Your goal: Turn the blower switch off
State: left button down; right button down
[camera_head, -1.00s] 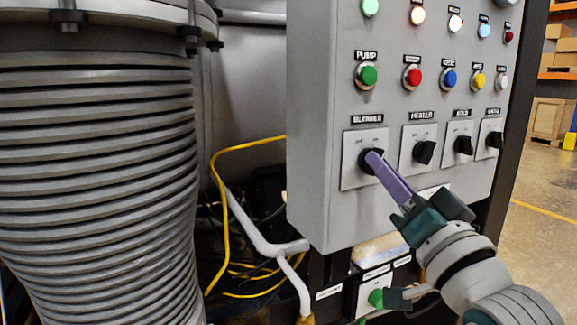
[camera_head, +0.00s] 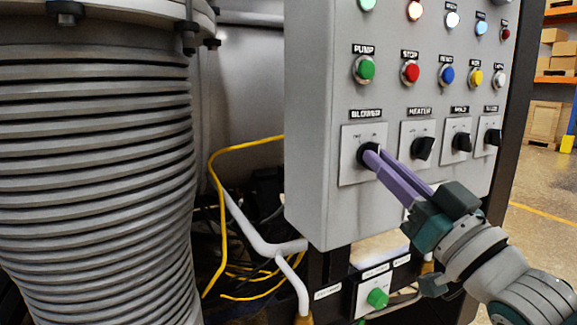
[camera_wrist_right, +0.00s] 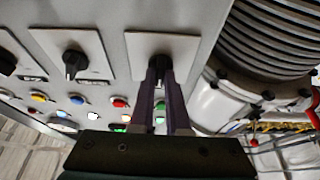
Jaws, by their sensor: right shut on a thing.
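The blower switch (camera_head: 366,153) is a black rotary knob on a square pale plate, under the label BLOWER on the grey control panel. My right gripper (camera_head: 374,160) reaches it from the lower right, with its purple fingers shut on the knob. In the right wrist view the blower knob (camera_wrist_right: 160,67) sits between the two fingertips (camera_wrist_right: 160,78), which cover part of it. The exact pointer direction of the knob is hard to read. My left gripper is not in view.
The heater knob (camera_head: 422,148) and further knobs sit close to the right on the panel. A row of coloured buttons (camera_head: 410,72) is above. A ribbed grey column (camera_head: 95,180) stands left, with a yellow cable (camera_head: 214,220) between it and the panel.

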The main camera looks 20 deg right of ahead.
jog(key=shift+d+n+g+y, duration=0.1)
jog(key=shift+n+g+y, duration=0.15)
jog(key=shift+n+y, duration=0.9)
jog(key=shift+d+n+g+y, duration=0.1)
jog(key=shift+n+g+y, duration=0.2)
jog(key=shift+n, duration=1.6)
jog(key=shift+n+g+y, duration=0.25)
jog(key=shift+n+y, duration=0.5)
jog(key=shift+n, duration=0.8)
jog(key=c, duration=0.9)
grip_release()
jog(key=v, duration=1)
jog(key=shift+b, duration=0.35)
jog(key=shift+r, duration=0.1)
